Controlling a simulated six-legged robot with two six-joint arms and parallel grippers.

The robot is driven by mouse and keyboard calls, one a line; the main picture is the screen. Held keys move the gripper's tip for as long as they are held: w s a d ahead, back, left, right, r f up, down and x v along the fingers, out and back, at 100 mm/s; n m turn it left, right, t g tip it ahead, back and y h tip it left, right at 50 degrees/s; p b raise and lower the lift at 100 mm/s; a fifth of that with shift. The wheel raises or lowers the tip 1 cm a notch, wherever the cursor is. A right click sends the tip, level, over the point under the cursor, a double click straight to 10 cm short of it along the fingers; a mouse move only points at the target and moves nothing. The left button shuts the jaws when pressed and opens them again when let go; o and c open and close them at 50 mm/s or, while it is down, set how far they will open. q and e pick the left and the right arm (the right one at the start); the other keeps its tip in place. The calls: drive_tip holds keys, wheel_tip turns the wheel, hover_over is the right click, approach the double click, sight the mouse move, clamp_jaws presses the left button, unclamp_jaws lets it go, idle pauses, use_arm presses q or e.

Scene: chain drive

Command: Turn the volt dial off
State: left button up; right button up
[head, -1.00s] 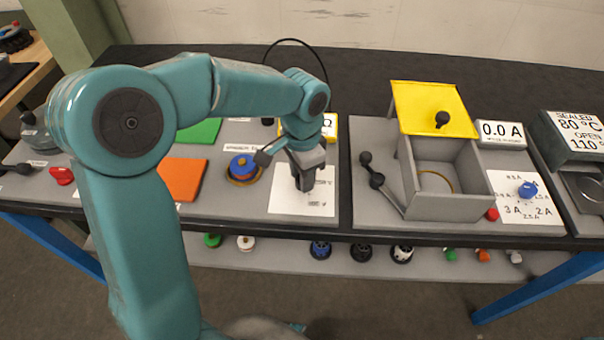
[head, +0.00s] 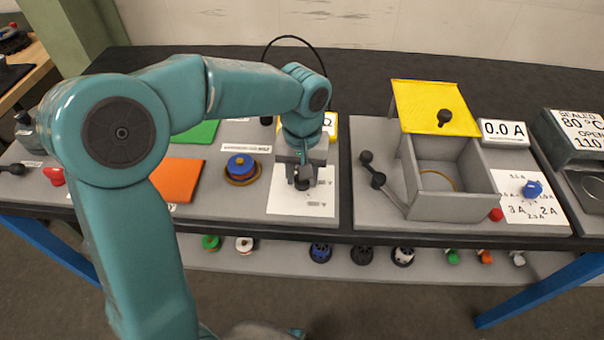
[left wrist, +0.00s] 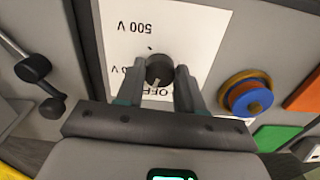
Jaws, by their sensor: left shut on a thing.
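The volt dial (left wrist: 158,70) is a small dark knob on a white card (left wrist: 200,22) printed with 500 V, another partly hidden V mark and OFF. In the left wrist view my left gripper (left wrist: 158,80) has one finger on each side of the knob and is shut on it. The knob's pointer direction is hard to read. In the head view the left gripper (head: 302,182) is over the card, and the dial is mostly hidden between its fingers. My right gripper is not in view.
A blue knob on a brass ring (head: 241,168) and an orange plate (head: 178,181) lie left of the card. To the right stand a black lever (head: 372,172) and a grey box (head: 448,192) with a raised yellow lid (head: 432,105).

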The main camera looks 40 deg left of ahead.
use_arm(q)
drive_tip(key=shift+w+r+n, duration=0.1)
drive_tip(key=shift+r+n, duration=0.05)
drive_tip(key=shift+n, duration=1.85)
drive_tip(key=o, duration=1)
drive_tip(key=shift+o, duration=0.2)
wheel_tip(320, 180, up, 16)
drive_tip(key=p, duration=0.2)
drive_tip(key=shift+r, duration=0.15)
